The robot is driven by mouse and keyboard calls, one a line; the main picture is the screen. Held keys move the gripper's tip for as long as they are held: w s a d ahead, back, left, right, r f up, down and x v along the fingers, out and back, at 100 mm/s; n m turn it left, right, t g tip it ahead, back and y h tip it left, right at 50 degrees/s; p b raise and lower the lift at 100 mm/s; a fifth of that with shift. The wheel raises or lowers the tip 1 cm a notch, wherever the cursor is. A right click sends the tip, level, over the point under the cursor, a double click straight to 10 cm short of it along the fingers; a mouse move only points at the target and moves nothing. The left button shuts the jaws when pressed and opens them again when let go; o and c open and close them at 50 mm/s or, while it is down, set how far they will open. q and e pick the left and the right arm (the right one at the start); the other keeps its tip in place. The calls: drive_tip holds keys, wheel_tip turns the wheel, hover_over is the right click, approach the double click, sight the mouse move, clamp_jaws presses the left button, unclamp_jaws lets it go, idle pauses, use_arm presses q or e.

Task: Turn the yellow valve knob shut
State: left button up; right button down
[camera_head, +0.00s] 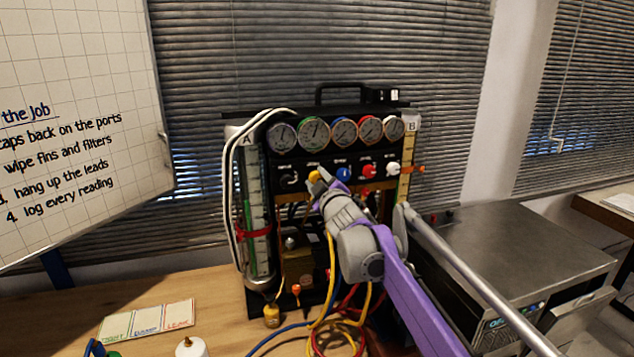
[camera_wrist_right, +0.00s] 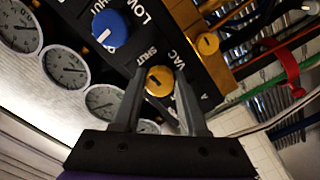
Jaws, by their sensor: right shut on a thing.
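The yellow valve knob (camera_head: 314,176) sits on the black panel of the gauge rig (camera_head: 330,158), in the row of knobs under the gauges. In the right wrist view the yellow knob (camera_wrist_right: 159,81) lies between the two fingers, with a pale pointer mark on its face and "SHUT" and "VAC" lettering beside it. My right gripper (camera_head: 318,184) reaches up to the panel from the lower right and partly covers the knob. In the right wrist view the gripper (camera_wrist_right: 157,88) is shut on the knob. My left gripper is in neither view.
A blue knob (camera_head: 344,174), a red knob (camera_head: 368,171) and a white knob (camera_head: 393,169) stand close to the right. Coloured hoses (camera_head: 335,330) lie at the rig's foot. A grey metal box (camera_head: 510,250) stands right. The table's left front holds a card (camera_head: 148,319).

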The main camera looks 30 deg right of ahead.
idle(0.4)
drive_tip(key=shift+c, duration=2.2)
unclamp_jaws()
drive_tip(key=b+v, duration=0.1)
drive_tip(key=v, duration=0.9)
drive_tip(key=shift+s, duration=0.4)
